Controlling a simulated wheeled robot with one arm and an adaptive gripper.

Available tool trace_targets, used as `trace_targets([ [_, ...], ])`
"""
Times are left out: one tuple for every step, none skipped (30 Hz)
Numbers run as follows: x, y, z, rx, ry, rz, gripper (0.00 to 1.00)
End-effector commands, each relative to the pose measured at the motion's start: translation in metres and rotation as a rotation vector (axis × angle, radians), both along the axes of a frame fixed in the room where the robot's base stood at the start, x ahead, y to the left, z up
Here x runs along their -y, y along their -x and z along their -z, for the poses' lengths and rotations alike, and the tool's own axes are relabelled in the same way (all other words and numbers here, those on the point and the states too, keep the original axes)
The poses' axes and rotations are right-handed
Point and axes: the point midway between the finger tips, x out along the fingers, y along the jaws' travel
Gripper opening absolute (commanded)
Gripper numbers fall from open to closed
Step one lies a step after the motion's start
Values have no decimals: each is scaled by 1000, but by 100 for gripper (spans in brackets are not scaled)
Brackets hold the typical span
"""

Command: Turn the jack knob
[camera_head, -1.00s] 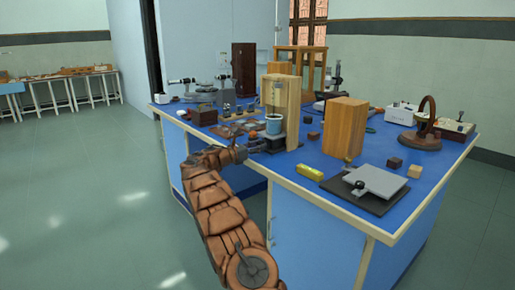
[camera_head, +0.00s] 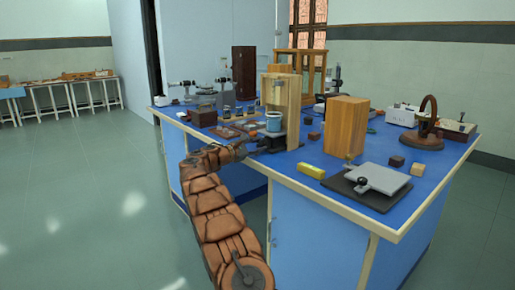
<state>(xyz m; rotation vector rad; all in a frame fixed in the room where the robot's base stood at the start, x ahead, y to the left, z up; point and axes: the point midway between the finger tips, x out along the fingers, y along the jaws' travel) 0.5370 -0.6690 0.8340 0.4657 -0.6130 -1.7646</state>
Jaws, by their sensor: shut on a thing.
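A blue cup (camera_head: 274,121) stands on a dark jack-like support (camera_head: 272,143) in front of an upright wooden frame (camera_head: 292,110) at the bench's left front edge. My gripper (camera_head: 257,148) reaches in from the left, low beside this support and just below the cup. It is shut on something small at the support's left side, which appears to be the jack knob. The fingers and the dark parts there hide the knob, so its angle cannot be told.
A yellow block (camera_head: 311,170) and a grey plate on a dark base (camera_head: 384,178) lie to the right near the front edge. A tall wooden block (camera_head: 346,126) stands behind them. Small trays (camera_head: 224,131) lie left of the frame. The floor at left is clear.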

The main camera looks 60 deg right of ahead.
Motion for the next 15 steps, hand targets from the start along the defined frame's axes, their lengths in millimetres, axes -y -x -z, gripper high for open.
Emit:
trace_targets([
  [0, 0, 0, 4, 2, -1, 2],
  [0, 0, 0, 6, 2, -1, 2],
  [0, 0, 0, 8, 3, -1, 2],
  [0, 0, 0, 8, 3, -1, 2],
  [0, 0, -1, 9, 2, 0, 2],
  [0, 0, -1, 9, 2, 0, 2],
  [0, 0, -1, 9, 2, 0, 2],
  [0, 0, -1, 9, 2, 0, 2],
  [0, 0, -1, 9, 2, 0, 2],
  [0, 0, -1, 9, 2, 0, 2],
  [0, 0, -1, 9, 2, 0, 2],
  [0, 0, -1, 9, 2, 0, 2],
  [0, 0, -1, 9, 2, 0, 2],
  [0, 0, -1, 9, 2, 0, 40],
  [0, 0, -1, 8, 2, 0, 44],
])
